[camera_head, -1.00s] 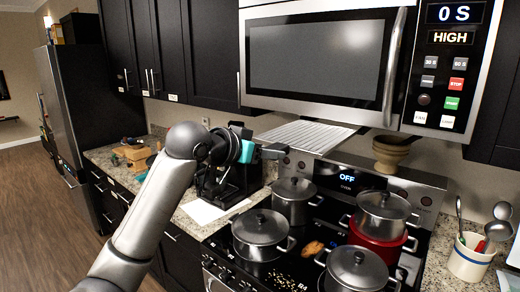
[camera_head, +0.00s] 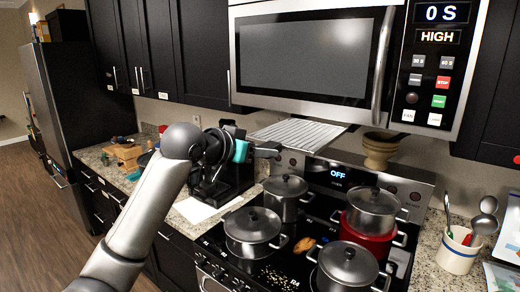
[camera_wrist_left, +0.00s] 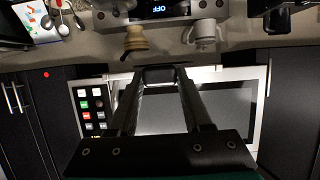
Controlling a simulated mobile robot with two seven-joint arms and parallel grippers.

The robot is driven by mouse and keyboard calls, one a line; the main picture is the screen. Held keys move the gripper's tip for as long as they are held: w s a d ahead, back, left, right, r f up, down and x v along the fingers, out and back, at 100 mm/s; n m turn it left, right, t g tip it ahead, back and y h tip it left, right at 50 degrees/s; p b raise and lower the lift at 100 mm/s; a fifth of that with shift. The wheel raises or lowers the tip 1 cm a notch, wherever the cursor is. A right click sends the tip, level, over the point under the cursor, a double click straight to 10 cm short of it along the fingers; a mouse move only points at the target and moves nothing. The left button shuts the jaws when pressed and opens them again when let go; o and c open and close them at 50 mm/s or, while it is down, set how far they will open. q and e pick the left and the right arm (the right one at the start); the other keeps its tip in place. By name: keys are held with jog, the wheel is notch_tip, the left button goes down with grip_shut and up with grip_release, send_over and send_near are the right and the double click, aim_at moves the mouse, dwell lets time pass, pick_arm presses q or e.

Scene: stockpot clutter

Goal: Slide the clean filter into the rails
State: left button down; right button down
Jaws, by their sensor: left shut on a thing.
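The filter (camera_head: 298,134) is a pale grey ribbed panel just below the front lower edge of the microwave (camera_head: 318,52), above the back of the stove. My left gripper (camera_head: 268,150) reaches in from the left to the filter's left front side and is shut on it, though the grip itself is hard to see. In the left wrist view its two long fingers (camera_wrist_left: 160,76) converge in front of the microwave door, which appears upside down. The rails under the microwave are hidden from the head camera. My right gripper is not in view.
Several lidded pots crowd the stove below, including a grey pot (camera_head: 284,197) and a red pot (camera_head: 367,235) with another stacked on it. A brown bowl (camera_head: 379,150) stands behind. A utensil crock (camera_head: 459,250) is at right. A white sheet (camera_head: 196,209) lies on the left counter.

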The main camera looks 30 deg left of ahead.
pick_arm(q)
jog(key=shift+r+p, duration=0.1)
jog(key=shift+p, duration=0.7)
dwell(1.5)
jog(key=shift+w, duration=0.2)
jog(key=shift+p, duration=0.55)
dwell(3.4)
jog(key=s+d+f+b, duration=0.3)
jog(key=d+f+b, duration=0.5)
jog(key=f+b, duration=0.4)
jog(key=s+d+f+n+y+b, duration=0.1)
jog(key=s+d+f+b, duration=0.3)
jog(key=d+f+b, duration=0.4)
notch_tip(320, 180, down, 4)
jog(key=b, duration=0.4)
jog(key=shift+d, duration=0.4)
